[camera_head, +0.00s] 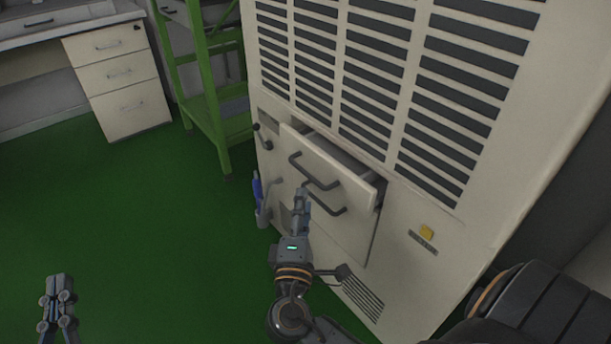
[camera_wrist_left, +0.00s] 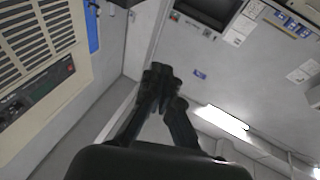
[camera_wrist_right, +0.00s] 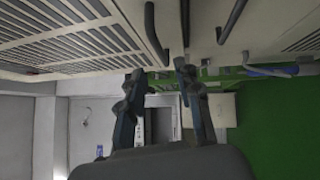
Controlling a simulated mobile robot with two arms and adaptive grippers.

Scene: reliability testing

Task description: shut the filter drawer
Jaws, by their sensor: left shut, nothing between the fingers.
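The filter drawer (camera_head: 345,195) is a pale front panel low on a big cream cabinet. It stands partly pulled out, with a dark gap and its inside showing behind its top edge. Dark bar handles (camera_head: 318,178) are on the front. My right gripper (camera_head: 302,193) is in front of the drawer, by the handles; whether it touches is unclear. In the right wrist view its fingers (camera_wrist_right: 160,88) are spread with nothing between them. My left gripper (camera_head: 60,283) is far from the drawer, low at left over the green floor. In the left wrist view its fingertips (camera_wrist_left: 160,75) are together, empty.
A blue-handled item (camera_head: 258,190) hangs left of the drawer. A green frame (camera_head: 205,80) and a drawer unit (camera_head: 118,80) stand behind. The green floor at left is clear.

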